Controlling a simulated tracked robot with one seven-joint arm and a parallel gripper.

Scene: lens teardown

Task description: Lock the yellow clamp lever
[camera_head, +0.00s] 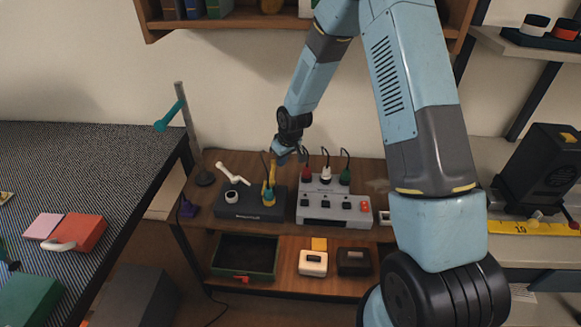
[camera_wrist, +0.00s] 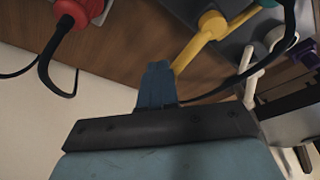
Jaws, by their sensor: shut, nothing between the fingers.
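The yellow clamp lever (camera_head: 271,174) stands raised at the right end of the dark box (camera_head: 250,212) on the wooden bench. In the wrist view the yellow lever (camera_wrist: 201,40) runs from a round pivot at the top down toward my fingers. My gripper (camera_head: 288,158) is above the bench, just right of and close to the lever's top. In the wrist view my gripper (camera_wrist: 157,70) is shut and empty, its fingers together just left of the lever's end. I cannot tell whether they touch.
A white lever (camera_head: 233,174) rises from the same box, left of the yellow one. A grey box (camera_head: 333,213) with red, white and black-green cabled plugs stands to the right. A lamp-like post (camera_head: 187,125) is at the left. A bin (camera_head: 245,257) sits on the lower shelf.

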